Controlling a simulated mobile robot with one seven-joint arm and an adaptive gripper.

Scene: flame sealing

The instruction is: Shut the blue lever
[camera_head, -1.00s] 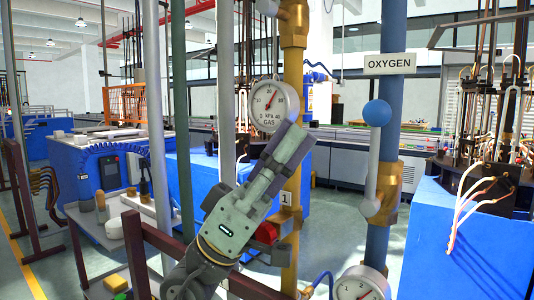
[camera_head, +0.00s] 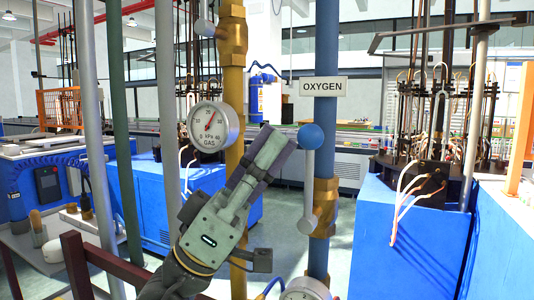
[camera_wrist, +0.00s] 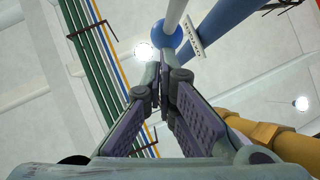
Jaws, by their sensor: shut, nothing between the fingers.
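The blue lever has a round blue knob (camera_head: 311,136) on a grey rod (camera_head: 309,180). The rod stands upright along the blue oxygen pipe (camera_head: 325,120), knob at the top, above a brass valve (camera_head: 324,205). My gripper (camera_head: 277,143) is shut and empty, pointing up and right, with its tips just left of the knob in the head view. In the wrist view the blue knob (camera_wrist: 167,33) shows just beyond my shut fingertips (camera_wrist: 163,72). I cannot tell whether they touch it.
An OXYGEN sign (camera_head: 322,86) is on the pipe above the knob. A yellow gas pipe (camera_head: 233,85) with a round gauge (camera_head: 213,126) stands behind and left of my gripper. A blue machine (camera_head: 385,240) stands at the right.

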